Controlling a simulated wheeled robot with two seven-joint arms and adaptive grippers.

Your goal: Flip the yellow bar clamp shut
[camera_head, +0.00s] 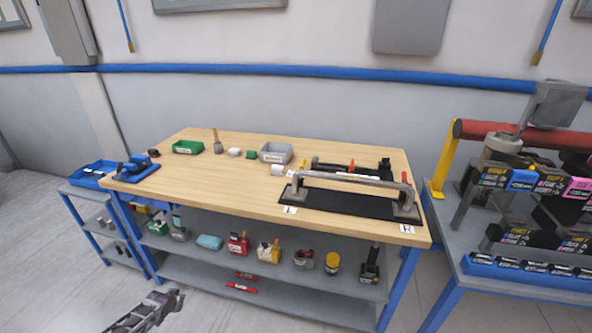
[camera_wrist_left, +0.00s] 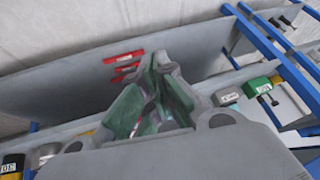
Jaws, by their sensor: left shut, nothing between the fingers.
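On the workbench's right part, a grey metal bar (camera_head: 345,178) is mounted above a black base plate (camera_head: 350,204). A small yellow upright piece (camera_head: 303,167) behind the bar's left end may be the yellow clamp's handle; it is too small to tell whether it is open or shut. My left gripper (camera_head: 178,297) is low in front of the bench, well away from the bar. Its green-padded fingers, shut and empty, show in the left wrist view (camera_wrist_left: 160,62). My right gripper is not in view.
The wooden benchtop (camera_head: 220,175) is clear across its middle. A green bin (camera_head: 187,147) and a grey bin (camera_head: 275,152) stand at the back. The shelf below (camera_head: 205,270) holds several small items. A loaded rack table (camera_head: 520,275) stands at the right.

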